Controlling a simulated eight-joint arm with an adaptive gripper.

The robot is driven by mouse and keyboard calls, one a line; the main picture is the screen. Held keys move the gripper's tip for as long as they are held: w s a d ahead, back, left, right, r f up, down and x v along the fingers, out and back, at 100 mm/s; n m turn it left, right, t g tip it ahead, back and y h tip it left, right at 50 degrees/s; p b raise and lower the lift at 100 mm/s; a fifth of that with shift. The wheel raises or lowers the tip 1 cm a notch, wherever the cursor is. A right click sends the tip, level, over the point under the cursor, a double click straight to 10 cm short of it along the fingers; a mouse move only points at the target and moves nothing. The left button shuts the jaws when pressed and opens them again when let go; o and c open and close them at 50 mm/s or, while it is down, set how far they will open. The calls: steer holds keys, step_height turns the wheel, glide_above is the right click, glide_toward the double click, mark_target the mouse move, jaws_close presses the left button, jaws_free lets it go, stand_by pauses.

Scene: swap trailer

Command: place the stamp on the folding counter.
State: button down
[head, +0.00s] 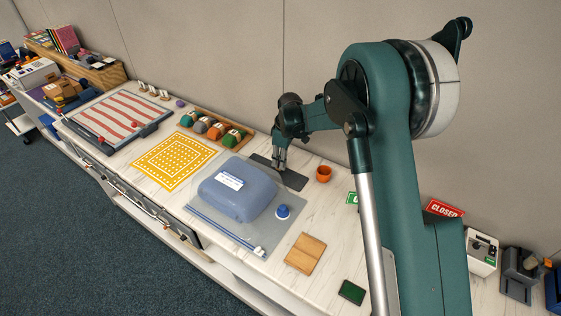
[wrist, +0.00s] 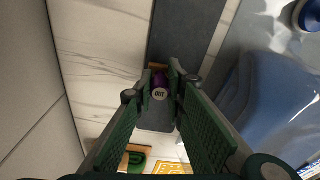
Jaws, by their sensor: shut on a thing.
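In the head view, my gripper (head: 279,164) is over the far end of a dark grey mat (head: 294,181), and the stamp cannot be made out there. The white marbled counter (head: 328,202) runs under the mat, but I cannot tell whether it folds. I cannot tell whether the stamp touches the mat.
Beside the mat are a blue-grey bundle (head: 236,189), a blue-capped item (head: 283,211) and an orange cup (head: 324,174). A wooden tray (head: 243,143) holds several coloured pieces. A wooden block (head: 306,253) and a green pad (head: 352,292) lie nearer. Bare counter shows between them.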

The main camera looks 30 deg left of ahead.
steer(key=shift+f, duration=0.4)
steer(key=c, duration=2.3)
jaws_free()
steer(key=shift+o, duration=0.2)
steer(key=shift+r, duration=0.2)
step_height(320, 180, up, 12)
steer(key=d, duration=0.1)
steer(key=shift+d+f, duration=0.2)
steer(key=shift+d, duration=0.05)
